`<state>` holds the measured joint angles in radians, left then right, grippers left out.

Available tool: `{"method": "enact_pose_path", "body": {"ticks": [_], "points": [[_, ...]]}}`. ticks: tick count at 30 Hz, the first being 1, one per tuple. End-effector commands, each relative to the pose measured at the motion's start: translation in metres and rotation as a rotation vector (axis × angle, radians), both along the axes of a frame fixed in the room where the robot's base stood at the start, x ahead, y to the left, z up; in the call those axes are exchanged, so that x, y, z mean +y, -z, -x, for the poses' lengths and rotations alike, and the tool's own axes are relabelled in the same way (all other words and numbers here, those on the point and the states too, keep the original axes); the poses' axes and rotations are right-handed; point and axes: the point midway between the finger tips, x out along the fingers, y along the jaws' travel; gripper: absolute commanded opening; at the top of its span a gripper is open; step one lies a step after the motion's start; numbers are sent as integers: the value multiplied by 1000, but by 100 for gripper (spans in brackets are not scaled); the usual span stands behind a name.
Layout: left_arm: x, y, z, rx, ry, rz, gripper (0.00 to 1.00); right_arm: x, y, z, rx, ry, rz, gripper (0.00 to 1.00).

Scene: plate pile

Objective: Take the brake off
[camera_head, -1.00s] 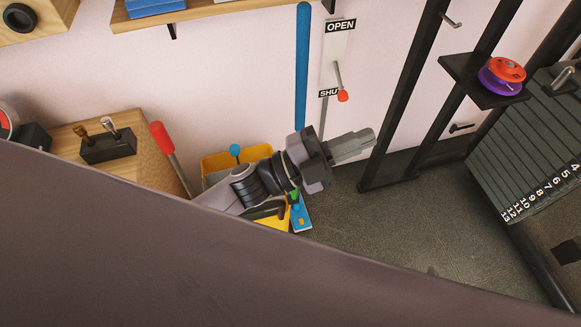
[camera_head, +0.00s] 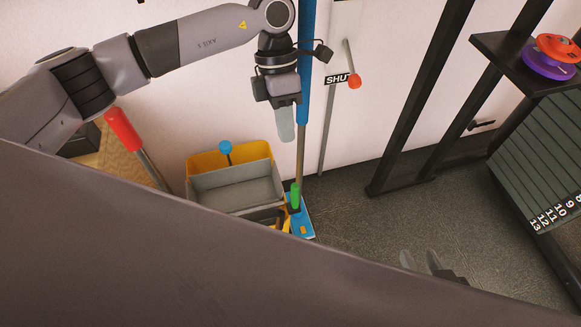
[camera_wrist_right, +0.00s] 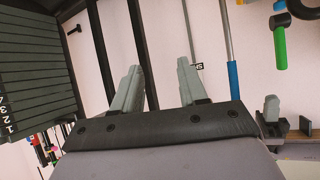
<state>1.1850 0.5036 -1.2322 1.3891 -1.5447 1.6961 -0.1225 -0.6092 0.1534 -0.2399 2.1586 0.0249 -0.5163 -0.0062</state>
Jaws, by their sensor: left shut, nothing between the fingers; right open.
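No part is marked as a brake, so I cannot tell which lever it is. A lever with a red grip (camera_head: 122,130) leans up at the left, beside the wooden bench. A lever with a red knob (camera_head: 354,81) is on the wall plate by the SHUT label. A short green handle (camera_head: 296,194) stands near the floor. My left gripper (camera_head: 286,137) is shut and empty, pointing down in front of the wall, above the grey bin. My right gripper (camera_head: 420,261) is open and empty, low over the floor; its fingers show in the right wrist view (camera_wrist_right: 158,78).
A yellow and grey bin (camera_head: 238,193) with a blue knob (camera_head: 225,147) stands below my left gripper. A blue pole (camera_head: 306,60) stands against the wall. A black rack (camera_head: 410,100) and weight stack (camera_head: 540,160) are at right. Floor between is clear.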

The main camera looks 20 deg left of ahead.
Motion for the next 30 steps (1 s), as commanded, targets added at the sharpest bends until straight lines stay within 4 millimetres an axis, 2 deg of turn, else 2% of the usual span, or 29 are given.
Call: {"method": "enact_pose_path", "body": {"ticks": [9, 13, 24, 30], "points": [[2, 0, 0, -1, 2, -9, 0, 0, 0, 0, 0, 0, 0, 43], [0, 6, 2, 0, 3, -8, 0, 1, 0, 0, -2, -1, 0, 43], [-13, 65, 22, 3, 4, -6, 0, 6, 0, -3, -22, -15, -2, 43], [-19, 87, 29, 0, 3, -5, 0, 8, -1, -3, -25, -21, -2, 43]]}}
